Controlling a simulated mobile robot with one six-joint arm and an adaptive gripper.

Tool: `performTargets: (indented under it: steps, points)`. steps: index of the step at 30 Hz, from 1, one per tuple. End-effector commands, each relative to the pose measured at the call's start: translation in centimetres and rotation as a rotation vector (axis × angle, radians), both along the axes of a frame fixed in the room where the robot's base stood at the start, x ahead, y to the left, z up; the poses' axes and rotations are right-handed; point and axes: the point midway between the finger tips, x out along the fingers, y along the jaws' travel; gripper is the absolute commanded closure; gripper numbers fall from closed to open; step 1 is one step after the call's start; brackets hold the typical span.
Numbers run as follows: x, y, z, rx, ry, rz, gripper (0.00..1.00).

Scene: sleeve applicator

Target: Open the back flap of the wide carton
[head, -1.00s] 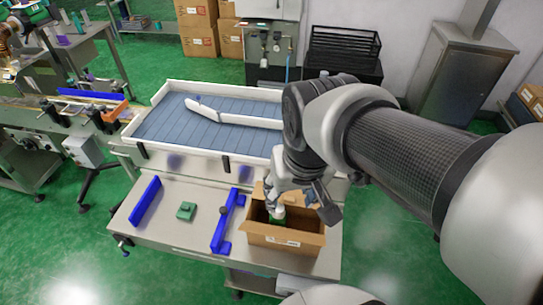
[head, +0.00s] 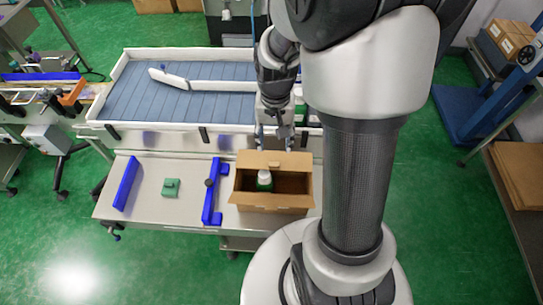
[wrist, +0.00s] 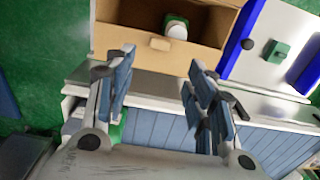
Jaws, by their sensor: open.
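The wide carton (head: 300,208) is an open-topped brown box near the table's front edge. Its back flap (head: 250,160) stands up along the rear rim, clear of the opening; its exact tilt is hard to tell. The front flap folds outward. A green bottle (head: 264,181) with a white cap stands inside; it also shows in the wrist view (wrist: 176,28). My gripper (head: 275,143) is open and empty, just behind the back flap. In the wrist view, my gripper's fingers (wrist: 162,88) are spread apart, with the carton (wrist: 115,45) beyond their tips.
A blue stop bar (head: 211,190) stands just left of the carton. A green block (head: 171,187) and another blue bar (head: 127,184) lie farther left. A blue-slatted conveyor (head: 130,92) with a white rim runs behind the table.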

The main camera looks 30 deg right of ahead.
Motion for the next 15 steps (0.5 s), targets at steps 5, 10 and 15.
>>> performTargets:
  steps: [5, 10, 15]
  points:
    - [-0.1, 0.1, -4.4, 0.002, 0.005, 0.001, 0.5]
    - [-0.1, 0.0, -7.8, 0.001, 0.003, 0.001, 0.5]
    - [0.0, 0.0, -10.0, 0.0, 0.002, 0.001, 0.5]
